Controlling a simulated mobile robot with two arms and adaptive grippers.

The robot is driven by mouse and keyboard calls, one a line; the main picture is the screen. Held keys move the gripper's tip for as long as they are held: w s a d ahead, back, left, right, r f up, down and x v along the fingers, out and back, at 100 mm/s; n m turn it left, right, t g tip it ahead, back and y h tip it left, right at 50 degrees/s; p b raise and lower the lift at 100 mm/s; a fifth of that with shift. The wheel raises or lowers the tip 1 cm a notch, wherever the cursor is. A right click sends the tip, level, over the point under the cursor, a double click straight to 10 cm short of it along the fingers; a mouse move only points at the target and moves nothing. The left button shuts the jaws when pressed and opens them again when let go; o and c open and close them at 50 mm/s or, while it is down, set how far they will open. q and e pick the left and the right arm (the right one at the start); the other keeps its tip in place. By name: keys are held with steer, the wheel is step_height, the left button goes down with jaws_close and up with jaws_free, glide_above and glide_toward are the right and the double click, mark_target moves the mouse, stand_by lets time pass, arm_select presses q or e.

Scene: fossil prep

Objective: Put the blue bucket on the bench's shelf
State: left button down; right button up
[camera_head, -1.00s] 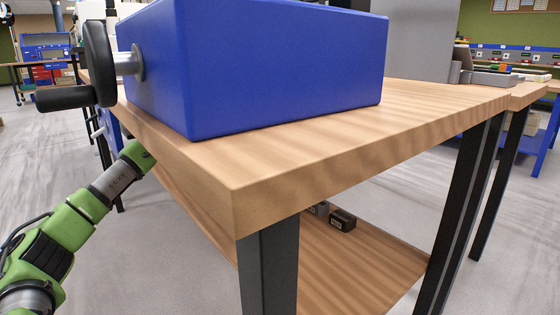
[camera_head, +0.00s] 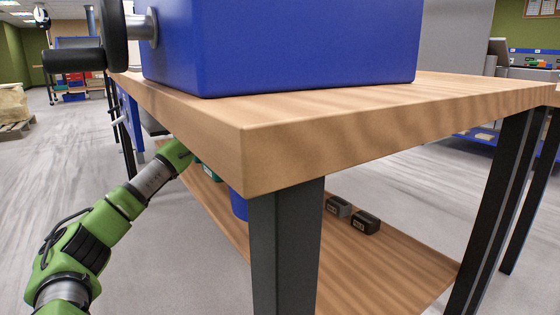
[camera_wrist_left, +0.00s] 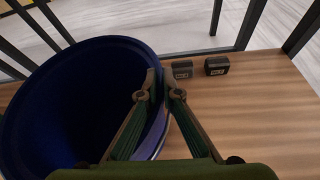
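The blue bucket (camera_wrist_left: 75,100) fills the left of the left wrist view, its open mouth facing the camera. My left gripper (camera_wrist_left: 161,78) has one finger on each side of the bucket's rim, close together and pinching its wall. In the head view a strip of the bucket (camera_head: 238,204) shows behind the bench's front leg, over the bench's lower shelf (camera_head: 375,265). Whether its base touches the shelf is hidden. My left arm reaches in under the bench top from the left; its fingers are hidden there. My right gripper is not in view.
Two small dark boxes (camera_wrist_left: 182,70) (camera_wrist_left: 216,66) sit on the shelf right of the bucket. The shelf's right part is clear. The wooden bench top (camera_head: 330,130) is overhead, carrying a large blue machine (camera_head: 300,45). A black leg (camera_head: 285,245) stands at the front corner.

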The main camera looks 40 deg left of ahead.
arm_select(q)
steer(key=shift+r, duration=0.1)
steer(key=c, duration=2.7)
jaws_free()
steer(key=shift+f, duration=0.2)
steer(key=o, duration=0.5)
steer(key=shift+c, duration=0.2)
steer(key=shift+r, duration=0.1)
steer(key=shift+r, duration=0.1)
steer(key=v, duration=0.7)
steer(key=shift+s, duration=0.25)
